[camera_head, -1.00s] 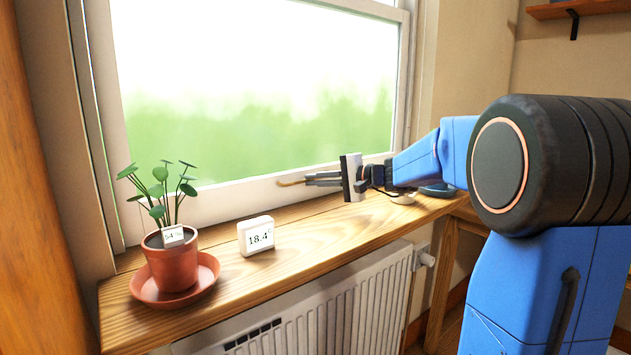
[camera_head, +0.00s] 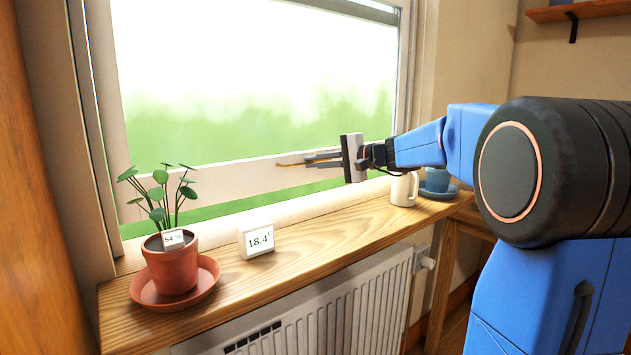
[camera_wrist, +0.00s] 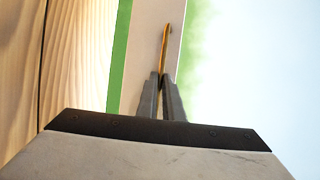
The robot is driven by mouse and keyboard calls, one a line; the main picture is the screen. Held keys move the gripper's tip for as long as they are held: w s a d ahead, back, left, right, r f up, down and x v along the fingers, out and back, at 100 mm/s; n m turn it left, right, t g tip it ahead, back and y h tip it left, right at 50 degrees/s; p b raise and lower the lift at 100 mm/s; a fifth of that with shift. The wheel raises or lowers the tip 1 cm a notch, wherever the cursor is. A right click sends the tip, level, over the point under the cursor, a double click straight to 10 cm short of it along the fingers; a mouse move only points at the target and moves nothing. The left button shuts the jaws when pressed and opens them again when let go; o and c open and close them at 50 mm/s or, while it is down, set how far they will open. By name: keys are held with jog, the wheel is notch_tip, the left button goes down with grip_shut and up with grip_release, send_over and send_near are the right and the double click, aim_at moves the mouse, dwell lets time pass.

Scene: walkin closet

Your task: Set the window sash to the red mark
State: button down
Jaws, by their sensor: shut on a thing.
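The window sash (camera_head: 225,182) is raised a little, with a strip of green showing between its white bottom rail and the sill. My gripper (camera_head: 308,160) is at the rail, shut on the brass sash handle (camera_head: 288,164). In the wrist view, my gripper's fingers (camera_wrist: 161,88) close together on the handle (camera_wrist: 165,45), which stands against the white rail (camera_wrist: 147,30). I cannot make out a red mark in either view.
A radiator (camera_head: 330,310) is below.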

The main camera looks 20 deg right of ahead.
notch_tip(320, 180, up, 6)
jog(key=shift+f, duration=0.1)
jog(key=c, duration=1.9)
grip_release()
jog(key=v, duration=1.7)
jog(key=shift+s+d, duration=0.2)
